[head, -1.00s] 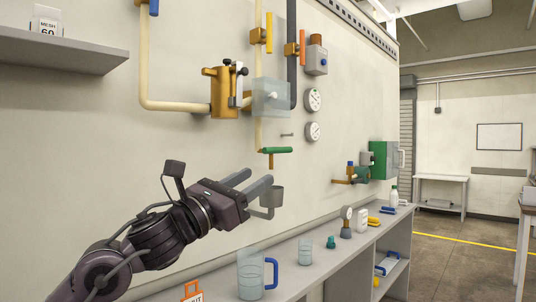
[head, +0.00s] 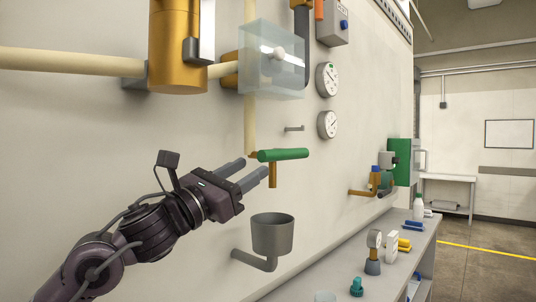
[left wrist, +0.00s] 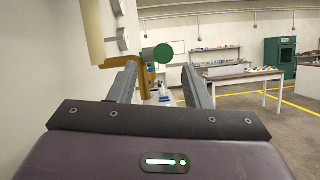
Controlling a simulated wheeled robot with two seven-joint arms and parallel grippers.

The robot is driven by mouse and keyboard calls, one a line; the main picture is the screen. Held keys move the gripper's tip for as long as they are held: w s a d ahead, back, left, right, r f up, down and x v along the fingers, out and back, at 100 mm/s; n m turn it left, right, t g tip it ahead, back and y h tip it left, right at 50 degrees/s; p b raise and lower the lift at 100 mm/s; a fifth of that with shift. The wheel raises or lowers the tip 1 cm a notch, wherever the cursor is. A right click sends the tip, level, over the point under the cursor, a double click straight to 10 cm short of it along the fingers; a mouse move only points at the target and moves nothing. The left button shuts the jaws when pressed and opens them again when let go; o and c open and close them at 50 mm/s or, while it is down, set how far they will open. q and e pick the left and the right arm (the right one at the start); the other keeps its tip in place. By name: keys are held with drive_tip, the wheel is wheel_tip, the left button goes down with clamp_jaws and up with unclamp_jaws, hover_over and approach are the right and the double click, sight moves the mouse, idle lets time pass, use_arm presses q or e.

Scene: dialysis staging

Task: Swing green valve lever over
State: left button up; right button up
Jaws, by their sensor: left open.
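The green valve lever (head: 283,155) sits on a small brass valve with a downward spout, below a cream pipe on the wall. In the head view it lies about level, pointing right. In the left wrist view the green lever (left wrist: 160,53) shows nearly end-on, ahead and between the finger lines, with the brass body (left wrist: 143,65) beside it. My left gripper (head: 250,170) is open and empty, just left of and slightly below the lever; I see no contact. My right gripper is not in view.
A grey cup on a bracket (head: 272,235) is fixed to the wall below the valve. A clear box (head: 271,60) covers a fitting above. Gauges (head: 327,79) are to the right. A counter (head: 345,278) with a gauge stand (head: 373,255) runs along the wall.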

sight(270, 154)
use_arm(q)
drive_tip(key=shift+w+d+r+p, duration=0.55)
drive_tip(key=shift+d+r, duration=0.25)
drive_tip(key=shift+r, duration=0.05)
drive_tip(key=p+x, duration=0.1)
drive_tip(key=x, duration=0.2)
drive_tip(key=shift+w+d, duration=0.45)
drive_tip(key=shift+w, duration=0.2)
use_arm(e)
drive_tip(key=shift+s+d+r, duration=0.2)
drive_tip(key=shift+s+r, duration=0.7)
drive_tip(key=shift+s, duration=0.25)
use_arm(q)
drive_tip(key=shift+c, duration=0.4)
clamp_jaws()
